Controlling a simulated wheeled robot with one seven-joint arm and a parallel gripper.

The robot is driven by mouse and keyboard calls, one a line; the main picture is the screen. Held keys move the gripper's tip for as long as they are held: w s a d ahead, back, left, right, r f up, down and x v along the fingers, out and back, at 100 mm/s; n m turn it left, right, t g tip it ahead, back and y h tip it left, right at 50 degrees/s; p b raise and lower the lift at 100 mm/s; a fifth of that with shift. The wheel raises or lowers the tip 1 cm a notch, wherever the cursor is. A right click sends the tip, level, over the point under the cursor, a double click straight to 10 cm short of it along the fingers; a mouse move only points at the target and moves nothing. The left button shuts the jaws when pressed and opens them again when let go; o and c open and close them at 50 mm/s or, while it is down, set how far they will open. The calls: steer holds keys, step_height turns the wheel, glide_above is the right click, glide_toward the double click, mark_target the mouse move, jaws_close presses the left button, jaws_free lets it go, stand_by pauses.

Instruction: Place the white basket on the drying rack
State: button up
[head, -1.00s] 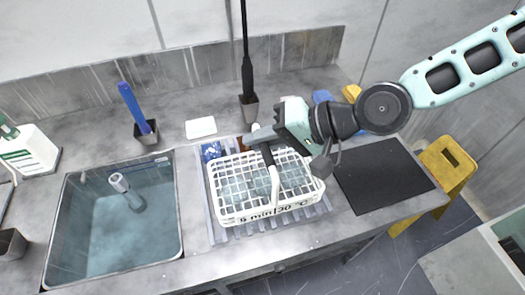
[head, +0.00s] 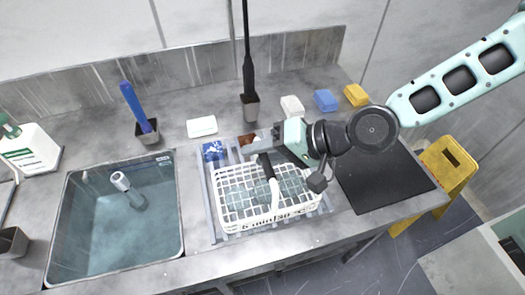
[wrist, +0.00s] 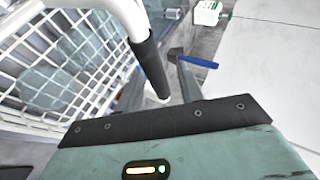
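The white basket (head: 302,214) is a wire-mesh basket with an upright handle and black grip (head: 265,165). It holds several pale blue-grey round pieces. In the head view it sits over the grey slatted drying rack (head: 219,231), right of the sink; I cannot tell whether its whole base rests flat. My gripper (head: 276,139) is at the handle's upper end, from the right. In the wrist view the black grip (wrist: 148,62) passes between my two fingers (wrist: 158,88), which look spread, with a gap beside it. The basket's mesh (wrist: 55,65) fills the left there.
A water-filled sink (head: 120,262) lies left of the rack. A black mat (head: 385,180) lies right. White, blue (head: 325,100) and yellow (head: 356,95) blocks, a holder with a tall black rod (head: 250,105) and a cup with a blue-handled tool (head: 146,130) stand behind.

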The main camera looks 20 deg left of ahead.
steer(key=shift+r, duration=0.2)
steer(key=s+v, duration=0.1)
steer(key=v, duration=1.1)
steer(key=shift+w, duration=0.5)
steer(key=s+d+f+n+h, duration=0.3)
steer(key=s+d+f+h, duration=0.3)
steer(key=d+f+h, duration=0.15)
steer(key=s+d+r+n+t+h, duration=0.1)
steer(key=s+d+r+h, duration=0.2)
steer(key=r, duration=0.7)
steer(key=s+d, duration=0.2)
steer(key=d, duration=0.1)
steer(key=shift+r+h, duration=0.2)
steer(key=shift+h, duration=0.15)
steer(key=shift+a, duration=0.15)
